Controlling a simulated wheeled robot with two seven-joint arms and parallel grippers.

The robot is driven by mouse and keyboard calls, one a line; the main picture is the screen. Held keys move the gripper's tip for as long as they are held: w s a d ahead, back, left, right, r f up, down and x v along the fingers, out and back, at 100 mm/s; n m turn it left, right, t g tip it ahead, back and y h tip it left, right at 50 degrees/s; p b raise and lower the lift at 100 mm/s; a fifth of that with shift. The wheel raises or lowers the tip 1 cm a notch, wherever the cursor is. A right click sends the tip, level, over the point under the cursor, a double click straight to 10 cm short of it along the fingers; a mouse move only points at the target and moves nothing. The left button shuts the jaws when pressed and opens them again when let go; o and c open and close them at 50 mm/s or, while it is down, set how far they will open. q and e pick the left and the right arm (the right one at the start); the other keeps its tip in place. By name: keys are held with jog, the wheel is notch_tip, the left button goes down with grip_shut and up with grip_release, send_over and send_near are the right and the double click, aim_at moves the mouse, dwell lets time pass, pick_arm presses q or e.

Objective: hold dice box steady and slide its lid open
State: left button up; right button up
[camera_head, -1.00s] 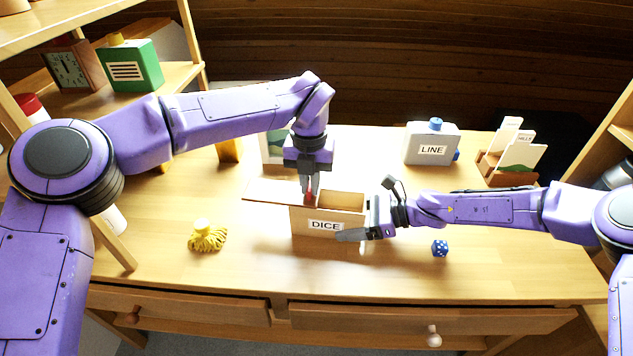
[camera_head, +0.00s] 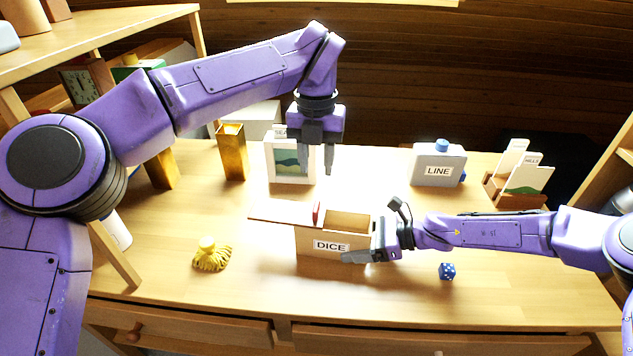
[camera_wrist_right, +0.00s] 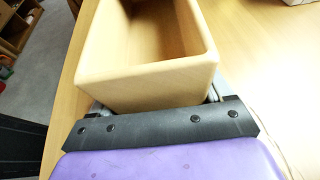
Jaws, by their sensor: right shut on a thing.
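The wooden dice box (camera_head: 315,243), labelled DICE, stands upright on the table. Its lid (camera_head: 280,211) sticks out to the left, with a red handle (camera_head: 317,212) near its right end, and the right part of the box is open. My right gripper (camera_head: 368,254) is shut on the right end of the box; in the right wrist view the open box (camera_wrist_right: 150,85) sits between its fingers and its visible inside looks empty. My left gripper (camera_head: 317,165) is raised above and behind the box, fingers apart, holding nothing and clear of the handle.
A blue die (camera_head: 447,271) lies right of the box. A yellow tasselled object (camera_head: 211,255) lies left. Behind stand a framed picture (camera_head: 291,162), a gold vase (camera_head: 232,152), a grey LINE container (camera_head: 438,166) and a card holder (camera_head: 516,190). The front table strip is clear.

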dwell(0.4)
jog(key=o, duration=1.1)
jog(key=shift+o, duration=0.2)
jog(key=shift+d, duration=0.1)
